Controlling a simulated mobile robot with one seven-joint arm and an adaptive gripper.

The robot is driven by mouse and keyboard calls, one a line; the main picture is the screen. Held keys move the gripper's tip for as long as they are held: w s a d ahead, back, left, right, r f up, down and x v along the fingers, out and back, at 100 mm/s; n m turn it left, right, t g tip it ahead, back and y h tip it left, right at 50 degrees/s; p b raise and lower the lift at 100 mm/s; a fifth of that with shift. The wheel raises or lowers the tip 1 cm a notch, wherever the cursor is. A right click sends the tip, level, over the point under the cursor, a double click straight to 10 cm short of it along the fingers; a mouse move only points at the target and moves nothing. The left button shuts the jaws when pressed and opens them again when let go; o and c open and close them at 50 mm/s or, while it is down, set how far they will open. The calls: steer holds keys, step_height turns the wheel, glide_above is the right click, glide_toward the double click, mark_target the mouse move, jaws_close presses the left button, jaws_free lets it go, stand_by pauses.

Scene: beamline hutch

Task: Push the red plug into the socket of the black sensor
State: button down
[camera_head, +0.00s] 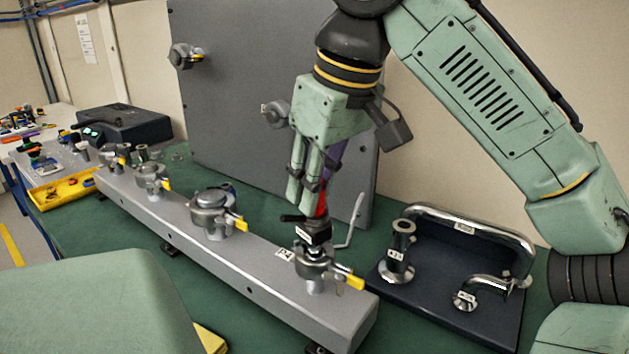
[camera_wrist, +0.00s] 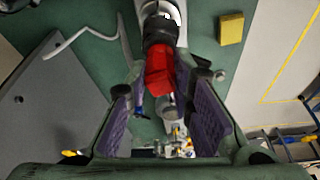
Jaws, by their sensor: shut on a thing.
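My gripper (camera_head: 318,185) points down over the near end of the grey rail and is shut on the red plug (camera_head: 321,207). In the wrist view the red plug (camera_wrist: 160,72) lies between the fingertips of my gripper (camera_wrist: 168,77), with a grey tail end towards the camera. The black sensor (camera_head: 313,234) stands just below the plug, on the nearest rail mount. It also shows in the wrist view (camera_wrist: 159,29), right against the plug's far end. The socket is hidden by the plug, and I cannot tell how deep the plug sits.
The grey rail (camera_head: 240,262) carries several clamps with yellow levers. A dark base plate (camera_head: 480,325) with metal pipe fittings lies to the right. A grey upright panel (camera_head: 225,110) stands behind, with a bent white rod (camera_head: 353,220) near it. A yellow tray (camera_head: 62,190) is far left.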

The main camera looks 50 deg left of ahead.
steer(key=c, duration=1.3)
jaws_free()
steer(key=shift+r, duration=0.1)
steer(key=v, duration=0.7)
steer(key=shift+d+r, duration=0.1)
steer(key=shift+d, duration=0.05)
